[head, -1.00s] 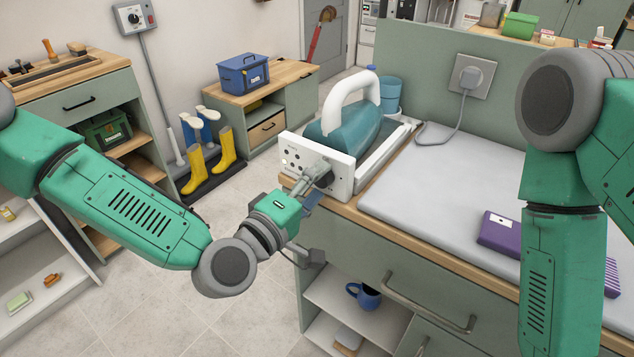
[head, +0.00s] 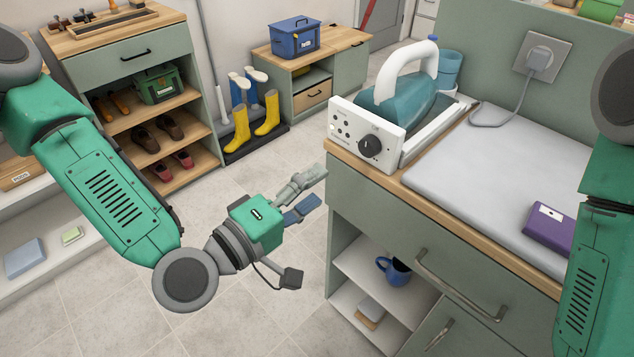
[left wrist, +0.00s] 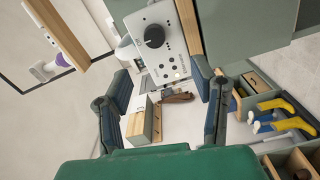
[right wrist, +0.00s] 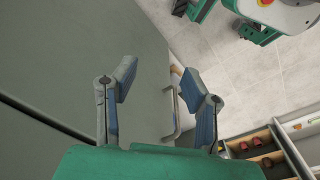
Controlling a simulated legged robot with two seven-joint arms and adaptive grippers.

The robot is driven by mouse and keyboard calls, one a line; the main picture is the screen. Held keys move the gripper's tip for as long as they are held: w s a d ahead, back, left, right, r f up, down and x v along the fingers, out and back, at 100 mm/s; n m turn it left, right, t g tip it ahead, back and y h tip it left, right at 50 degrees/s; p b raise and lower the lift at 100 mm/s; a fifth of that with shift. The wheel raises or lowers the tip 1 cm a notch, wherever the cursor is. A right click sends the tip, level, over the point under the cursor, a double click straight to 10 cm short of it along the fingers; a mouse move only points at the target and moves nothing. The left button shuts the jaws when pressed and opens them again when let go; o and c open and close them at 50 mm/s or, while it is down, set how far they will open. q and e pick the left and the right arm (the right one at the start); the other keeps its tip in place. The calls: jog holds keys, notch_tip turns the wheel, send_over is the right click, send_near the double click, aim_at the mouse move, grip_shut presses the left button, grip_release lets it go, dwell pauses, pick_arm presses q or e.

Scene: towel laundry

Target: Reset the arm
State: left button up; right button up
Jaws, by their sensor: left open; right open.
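My left gripper (head: 306,196) is open and empty in the head view. It hangs over the floor, left of the counter and below the white control panel. In the left wrist view its two fingers (left wrist: 163,92) stand wide apart with nothing between them, and the panel shows beyond them. My right gripper (right wrist: 165,88) is open and empty in the right wrist view, in front of a green cabinet face with a handle (right wrist: 172,113). It is out of the head view, where only part of my right arm shows at the right edge.
The counter holds a steam iron station (head: 400,95) with a black dial (head: 369,146), a grey ironing pad (head: 480,165) and a purple packet (head: 553,226). A blue mug (head: 393,270) sits on the shelf below. Yellow boots (head: 267,113) stand behind. Floor around my left gripper is clear.

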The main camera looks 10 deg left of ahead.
pick_arm(q)
jog(key=s+a+f+m+g+y, duration=0.25)
jog(key=s+f+g, duration=0.3)
jog(key=f, duration=0.45)
jog(key=s+a+f+m+g+y, duration=0.2)
jog(key=s+f+m+g, duration=0.2)
jog(key=s+f, duration=0.5)
jog(key=s+a+f+m+g+y, duration=0.1)
jog(key=s+a+f+g+y, duration=0.1)
jog(key=a, duration=0.6)
jog(key=s+a+f+m+g+y, duration=0.2)
jog(key=s+a+f+y, duration=0.2)
jog(key=a, duration=0.4)
jog(key=shift+a+f, duration=0.25)
jog(key=shift+f, duration=0.55)
